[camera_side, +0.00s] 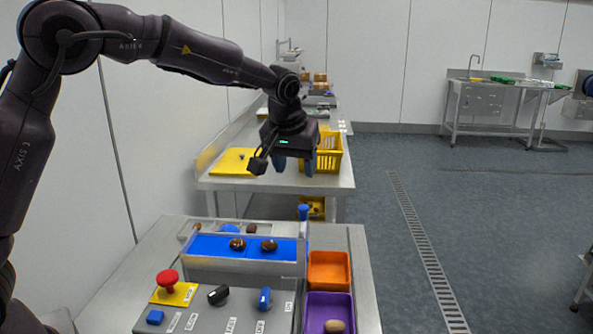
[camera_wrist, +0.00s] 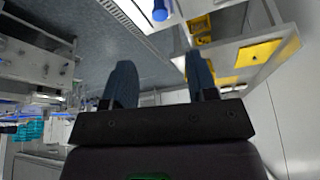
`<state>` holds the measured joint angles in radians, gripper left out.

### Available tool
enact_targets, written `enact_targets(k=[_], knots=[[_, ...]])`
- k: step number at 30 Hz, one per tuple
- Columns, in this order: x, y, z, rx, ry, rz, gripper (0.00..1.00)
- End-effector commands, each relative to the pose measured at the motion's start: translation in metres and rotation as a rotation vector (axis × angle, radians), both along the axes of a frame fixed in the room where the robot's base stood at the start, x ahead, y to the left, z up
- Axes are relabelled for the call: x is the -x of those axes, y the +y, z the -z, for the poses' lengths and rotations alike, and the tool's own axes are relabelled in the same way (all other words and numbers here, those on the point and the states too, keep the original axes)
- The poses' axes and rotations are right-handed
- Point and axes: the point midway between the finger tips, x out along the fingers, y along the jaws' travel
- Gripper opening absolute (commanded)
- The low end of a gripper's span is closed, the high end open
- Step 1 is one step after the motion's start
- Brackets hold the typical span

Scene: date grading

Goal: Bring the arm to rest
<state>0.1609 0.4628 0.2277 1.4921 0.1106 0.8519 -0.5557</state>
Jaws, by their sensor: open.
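My gripper (camera_side: 295,164) hangs from my arm above the far end of the steel work table (camera_side: 349,262). Its two blue fingers point down and are apart, with nothing between them. In the wrist view my gripper (camera_wrist: 162,85) also shows its two fingers spread and empty. Beneath and nearer the camera, two brown dates (camera_side: 269,245) (camera_side: 237,244) lie on a blue belt (camera_side: 215,245). My gripper touches none of these things.
An orange tray (camera_side: 346,283) and a purple tray (camera_side: 312,313) holding a light brown date (camera_side: 335,325) sit at the right. A control panel has a red stop button (camera_side: 168,279). Behind stands another table with a yellow crate (camera_side: 337,155). The floor at right is clear.

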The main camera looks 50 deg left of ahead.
Motion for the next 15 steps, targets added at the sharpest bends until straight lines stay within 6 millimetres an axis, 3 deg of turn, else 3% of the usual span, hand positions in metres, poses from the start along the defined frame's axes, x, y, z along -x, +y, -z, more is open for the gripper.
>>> enact_targets(k=[13, 15], knots=[[0.0, 0.0, 0.001, -0.011, 0.009, 0.033, 0.52], [0.01, -0.001, 0.013, -0.019, 0.058, 0.079, 0.52]])
